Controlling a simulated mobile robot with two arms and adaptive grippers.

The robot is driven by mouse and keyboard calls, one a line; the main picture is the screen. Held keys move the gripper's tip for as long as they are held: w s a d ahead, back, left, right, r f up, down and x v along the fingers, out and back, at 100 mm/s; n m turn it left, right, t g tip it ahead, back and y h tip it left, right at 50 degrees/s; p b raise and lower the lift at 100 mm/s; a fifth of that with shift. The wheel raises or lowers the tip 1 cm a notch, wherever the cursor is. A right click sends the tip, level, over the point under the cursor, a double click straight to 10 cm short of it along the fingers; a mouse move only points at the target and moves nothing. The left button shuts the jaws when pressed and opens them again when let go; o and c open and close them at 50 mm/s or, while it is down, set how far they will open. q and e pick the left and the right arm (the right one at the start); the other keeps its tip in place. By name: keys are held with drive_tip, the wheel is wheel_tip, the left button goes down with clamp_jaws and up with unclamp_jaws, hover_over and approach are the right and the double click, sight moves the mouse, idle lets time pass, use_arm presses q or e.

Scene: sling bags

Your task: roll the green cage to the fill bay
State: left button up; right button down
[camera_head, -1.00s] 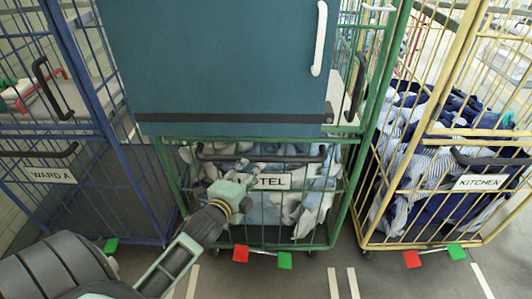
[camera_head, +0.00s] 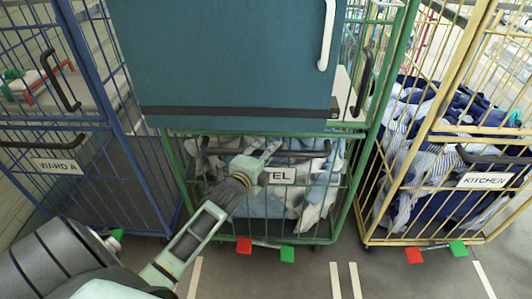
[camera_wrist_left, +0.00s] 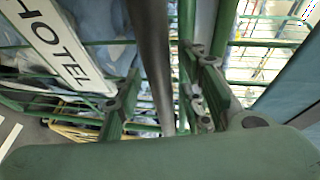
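The green cage (camera_head: 352,190) stands upright in the middle of the head view, with a white HOTEL label and pale blue and white cloth inside. A dark horizontal handle bar (camera_head: 310,154) crosses its front; it also shows in the left wrist view (camera_wrist_left: 152,50). My left gripper (camera_head: 268,155) is at this bar, covering part of the label. In the left wrist view its fingers (camera_wrist_left: 160,95) are apart, with the bar running between them and gaps visible beside it. A red pedal (camera_head: 244,245) and a green pedal (camera_head: 287,254) are at the cage's foot. My right gripper is out of view.
A blue WARD A cage (camera_head: 88,130) stands close on the left, a yellow KITCHEN cage (camera_head: 436,225) on the right. A teal panel (camera_head: 220,55) with a white handle hides the green cage's upper part. White lines (camera_head: 345,280) mark open floor in front. I cannot identify the fill bay.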

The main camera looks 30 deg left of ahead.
use_arm(q)
drive_tip(key=c, duration=0.9)
clamp_jaws()
drive_tip(key=shift+f, duration=0.1)
